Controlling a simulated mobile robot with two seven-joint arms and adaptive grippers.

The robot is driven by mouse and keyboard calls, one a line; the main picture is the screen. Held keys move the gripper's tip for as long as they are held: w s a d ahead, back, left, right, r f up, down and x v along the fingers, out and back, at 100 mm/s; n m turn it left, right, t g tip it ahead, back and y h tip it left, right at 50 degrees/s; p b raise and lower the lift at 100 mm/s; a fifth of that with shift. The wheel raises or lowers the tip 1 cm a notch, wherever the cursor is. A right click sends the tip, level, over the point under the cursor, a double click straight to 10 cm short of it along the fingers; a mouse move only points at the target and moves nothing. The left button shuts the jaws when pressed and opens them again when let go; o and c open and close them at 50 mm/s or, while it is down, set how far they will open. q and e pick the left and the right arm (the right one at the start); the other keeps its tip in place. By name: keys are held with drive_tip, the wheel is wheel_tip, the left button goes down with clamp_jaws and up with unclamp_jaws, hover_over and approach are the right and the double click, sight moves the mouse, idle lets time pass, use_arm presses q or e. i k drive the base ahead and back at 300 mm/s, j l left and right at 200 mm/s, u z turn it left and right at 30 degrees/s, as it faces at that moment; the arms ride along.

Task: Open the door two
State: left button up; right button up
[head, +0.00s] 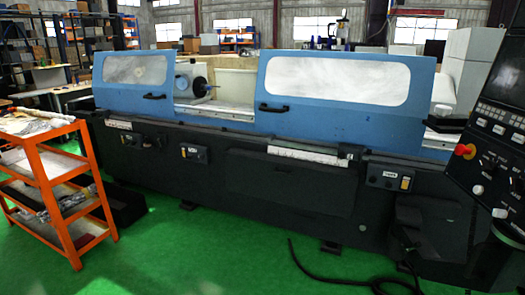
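The blue cylindrical grinder stands across the view on a dark base. Its left sliding door (130,92) has a whitish window and a black handle (154,96) at its lower right. Its right sliding door (331,96) is larger, with a long window and a black handle (273,108) at its lower left. Between the doors is a gap showing the grinder's spindle head (194,81) and part of the bed. Which door is called two cannot be told. Neither of my grippers is in view, and nothing touches either handle.
An orange shelf cart (52,178) with tools stands at the left, close to the machine. A control panel (491,147) with a red knob stands at the right edge. A black cable (330,279) lies on the green floor (190,250), which is otherwise clear in front.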

sight(369, 80)
drive_tip(key=i, duration=1.85)
